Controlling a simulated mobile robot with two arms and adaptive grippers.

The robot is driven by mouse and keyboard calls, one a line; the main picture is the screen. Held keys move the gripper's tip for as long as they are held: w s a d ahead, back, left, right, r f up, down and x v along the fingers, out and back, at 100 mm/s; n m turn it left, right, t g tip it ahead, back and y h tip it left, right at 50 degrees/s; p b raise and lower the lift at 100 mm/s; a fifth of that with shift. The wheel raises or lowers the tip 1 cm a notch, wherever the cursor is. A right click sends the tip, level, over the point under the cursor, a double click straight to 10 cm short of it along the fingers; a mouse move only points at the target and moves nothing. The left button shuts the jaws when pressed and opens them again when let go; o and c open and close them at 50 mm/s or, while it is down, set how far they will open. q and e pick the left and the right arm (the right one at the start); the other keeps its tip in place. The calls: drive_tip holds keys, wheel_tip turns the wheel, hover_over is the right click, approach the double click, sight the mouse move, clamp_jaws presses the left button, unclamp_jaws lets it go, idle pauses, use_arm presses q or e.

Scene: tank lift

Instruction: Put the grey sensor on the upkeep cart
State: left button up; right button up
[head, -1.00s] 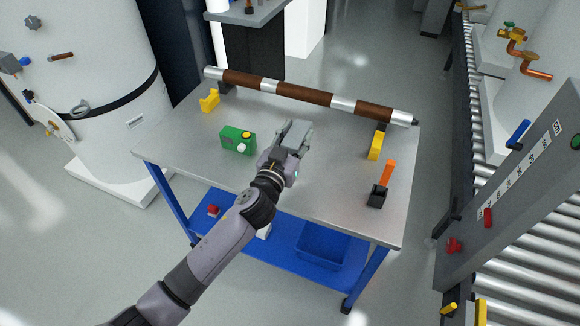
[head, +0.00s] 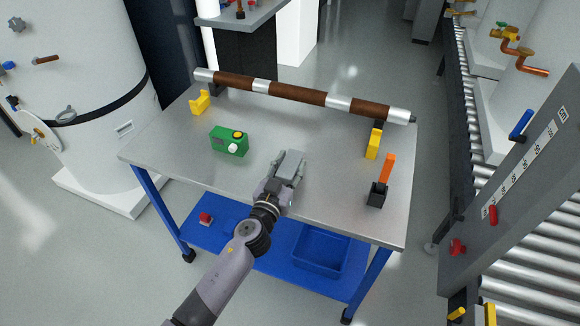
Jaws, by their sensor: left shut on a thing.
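The upkeep cart has a grey metal top (head: 165,149) on a blue frame and stands in the middle of the head view. My left gripper (head: 292,160) is over the front middle part of the top, right of a green box. It is shut on a small grey thing (head: 289,167), which looks like the grey sensor; the fingers hide much of it. I cannot tell whether the thing touches the top. My right gripper is not in view.
A brown-and-silver bar (head: 300,93) lies along the back edge. The green box (head: 229,141), yellow brackets (head: 373,144) and an orange-handled tool (head: 386,170) are on the top. A blue bin (head: 319,249) and a red-topped item (head: 206,218) are on the lower shelf. The middle top is clear.

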use_arm(q)
drive_tip(key=shift+f, duration=0.1)
drive_tip(key=o, duration=1.2)
drive_tip(key=v, duration=1.2)
